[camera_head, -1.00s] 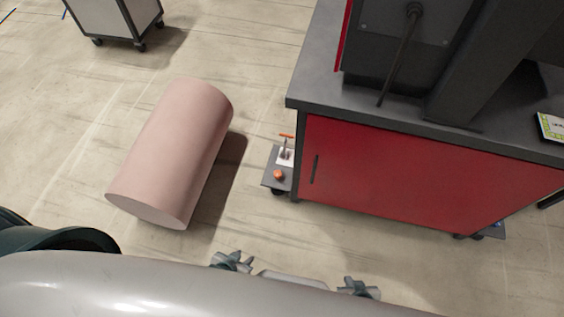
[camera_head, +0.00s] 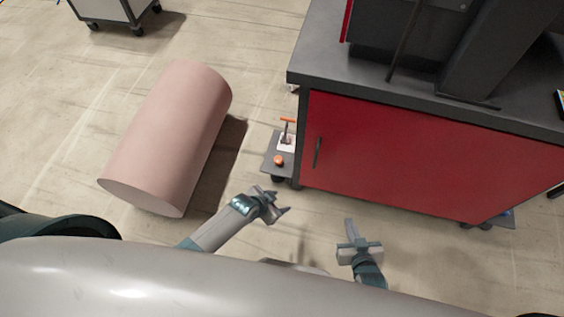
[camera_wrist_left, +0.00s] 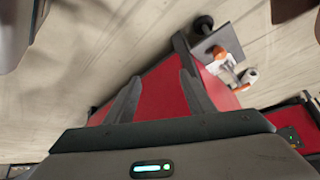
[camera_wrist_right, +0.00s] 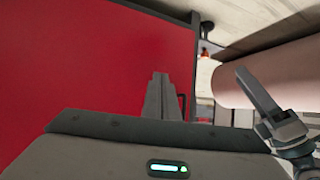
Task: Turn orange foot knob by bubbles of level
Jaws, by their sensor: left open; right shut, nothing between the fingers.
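The orange foot knob (camera_head: 279,160) sits on a small grey foot plate (camera_head: 269,168) at the near left corner of the red cabinet. It also shows in the left wrist view (camera_wrist_left: 219,52) and, small, in the right wrist view (camera_wrist_right: 204,51). Behind it is an orange-topped lever (camera_head: 287,121) on a white bracket. My left gripper (camera_head: 279,200) is open and empty, apart from the knob on its near side. My right gripper (camera_head: 349,222) is shut and empty, in front of the cabinet. I cannot make out the level's bubbles.
The red cabinet (camera_head: 400,160) with a dark worktop (camera_head: 450,119) fills the right. A large pink cylinder (camera_head: 170,135) lies on the floor to the left. A wheeled cart (camera_head: 105,8) stands at the far left. A strip of floor between cylinder and cabinet is clear.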

